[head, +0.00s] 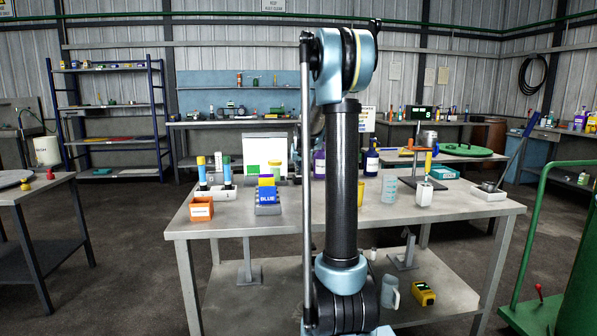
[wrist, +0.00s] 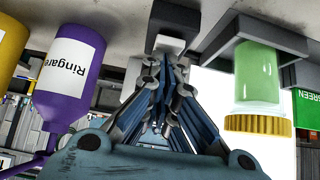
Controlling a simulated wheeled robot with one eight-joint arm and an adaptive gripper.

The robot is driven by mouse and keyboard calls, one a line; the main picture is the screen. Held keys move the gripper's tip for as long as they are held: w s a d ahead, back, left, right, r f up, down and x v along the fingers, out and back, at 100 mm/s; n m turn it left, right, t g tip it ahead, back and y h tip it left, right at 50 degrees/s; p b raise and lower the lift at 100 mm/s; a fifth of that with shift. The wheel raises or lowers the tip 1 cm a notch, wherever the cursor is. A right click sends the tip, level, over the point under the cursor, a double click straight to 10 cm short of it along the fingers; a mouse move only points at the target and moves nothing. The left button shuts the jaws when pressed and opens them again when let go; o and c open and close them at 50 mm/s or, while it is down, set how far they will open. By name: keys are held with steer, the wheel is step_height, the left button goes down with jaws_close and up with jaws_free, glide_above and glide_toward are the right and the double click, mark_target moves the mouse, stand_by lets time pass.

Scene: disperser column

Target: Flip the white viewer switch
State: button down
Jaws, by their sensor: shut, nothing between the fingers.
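The white viewer (head: 265,140) is a bright upright panel at the back of the table in the head view. Its bright face also shows at the right of the wrist view (wrist: 220,82), behind a green jar. A small white-and-dark block (wrist: 180,18), possibly the switch, stands on the grey surface at the top of the wrist view, which looks upside down. My gripper (wrist: 166,58) is shut and empty, its fingertips just short of this block or at it; I cannot tell whether they touch. In the head view my arm hides the gripper.
The green jar (wrist: 255,75) with a gold lid stands close right of my fingers in the wrist view; a purple bottle (wrist: 68,75) is at left. The table (head: 300,228) also holds an orange bin (head: 201,209), a blue block (head: 267,195) and a beaker (head: 389,188).

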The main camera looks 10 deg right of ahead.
steer(key=shift+r, duration=0.1)
steer(key=shift+r, duration=0.25)
step_height(320, 180, up, 4)
steer(key=shift+w+f, duration=0.1)
steer(key=shift+f, duration=0.05)
steer(key=v, duration=0.9)
steer(key=shift+w+r, duration=0.2)
steer(key=shift+r, duration=0.15)
